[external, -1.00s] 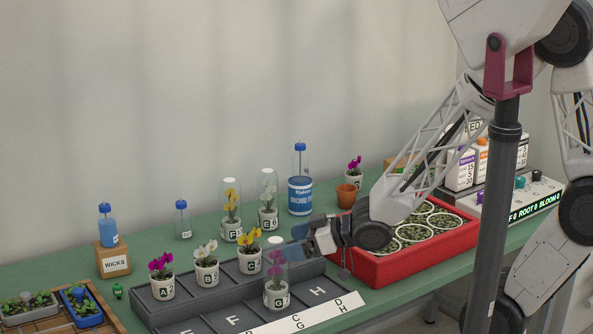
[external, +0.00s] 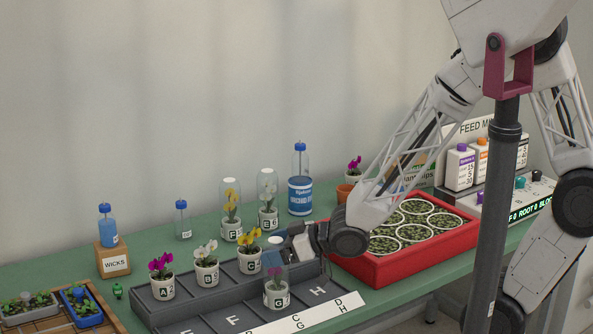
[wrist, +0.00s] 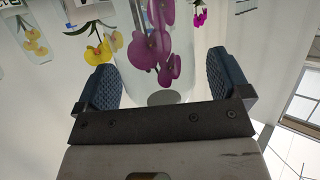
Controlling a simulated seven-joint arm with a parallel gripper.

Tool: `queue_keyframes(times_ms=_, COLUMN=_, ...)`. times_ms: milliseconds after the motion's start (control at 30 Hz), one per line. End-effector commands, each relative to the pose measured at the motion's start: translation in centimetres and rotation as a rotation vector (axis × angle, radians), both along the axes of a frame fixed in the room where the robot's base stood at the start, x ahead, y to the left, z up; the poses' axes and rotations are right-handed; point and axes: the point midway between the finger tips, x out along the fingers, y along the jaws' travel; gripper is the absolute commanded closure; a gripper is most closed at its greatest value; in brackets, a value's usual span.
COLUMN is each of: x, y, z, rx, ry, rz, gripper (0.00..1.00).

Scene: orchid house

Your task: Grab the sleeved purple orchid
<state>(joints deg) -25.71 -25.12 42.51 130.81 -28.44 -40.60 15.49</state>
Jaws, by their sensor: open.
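The sleeved purple orchid (external: 277,294) stands upright in a white pot marked G, in the front row of the dark tray (external: 205,309). Its upper part is partly hidden by my gripper (external: 284,252) in the external view. In the wrist view the clear sleeve with purple blooms (wrist: 155,50) is between my two blue pads. My gripper (wrist: 165,82) is open there, with the pads on either side of the sleeve. I cannot tell whether either pad touches it.
Unsleeved orchids A (external: 161,277), B (external: 206,265) and a yellow one (external: 249,255) stand in the tray's back row. Sleeved yellow (external: 231,212) and white (external: 267,201) orchids stand behind. A red crate (external: 395,268) of plant pots is to the right.

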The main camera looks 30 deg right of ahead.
Motion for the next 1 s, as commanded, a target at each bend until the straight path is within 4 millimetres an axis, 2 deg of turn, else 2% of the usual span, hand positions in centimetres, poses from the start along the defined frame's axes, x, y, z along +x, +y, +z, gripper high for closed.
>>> queue_keyframes(times_ms=433, x=0.0, y=-0.03, z=0.04, rx=0.001, ry=-0.001, rz=0.0, gripper=0.05)
queue_keyframes(times_ms=900, x=0.0, y=-0.03, z=0.04, rx=0.001, ry=-0.001, rz=0.0, gripper=0.77)
queue_keyframes(times_ms=1000, x=0.01, y=-0.02, z=0.07, rx=0.001, ry=-0.001, rz=0.0, gripper=0.77)
